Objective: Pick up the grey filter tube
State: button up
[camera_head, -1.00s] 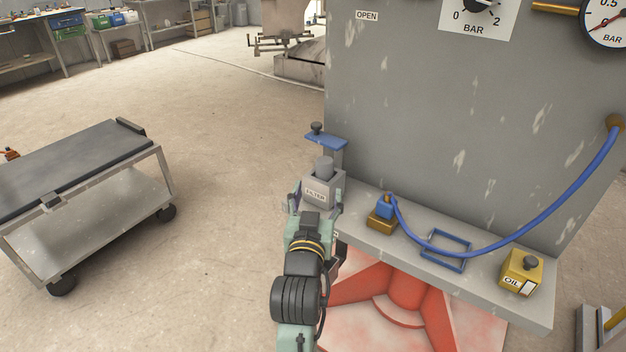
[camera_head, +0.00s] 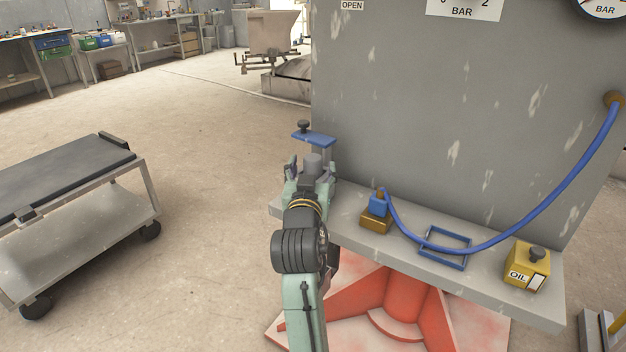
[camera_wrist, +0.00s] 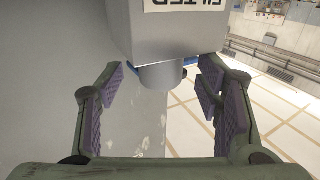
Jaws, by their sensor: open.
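In the wrist view the tube (camera_wrist: 162,76) is a short round grey cylinder protruding from the grey box marked FILTER (camera_wrist: 178,32), which appears upside down there. My gripper (camera_head: 309,180) is open at the box, which it mostly hides in the head view. In the wrist view its purple-padded fingers (camera_wrist: 160,90) stand to both sides of the tube, with gaps showing. I cannot tell how deep the tube sits between the pads.
A blue bracket with a black knob (camera_head: 315,137) stands just behind the tube. The grey panel (camera_head: 440,120) rises to the right. The shelf (camera_head: 345,205) also carries a blue-and-brass fitting (camera_head: 377,212), a blue frame (camera_head: 440,262) and a yellow OIL box (camera_head: 527,265). A cart (camera_head: 80,180) stands left.

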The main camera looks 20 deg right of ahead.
jog(key=shift+x, duration=0.8)
jog(key=shift+c, duration=0.2)
jog(key=c, duration=1.2)
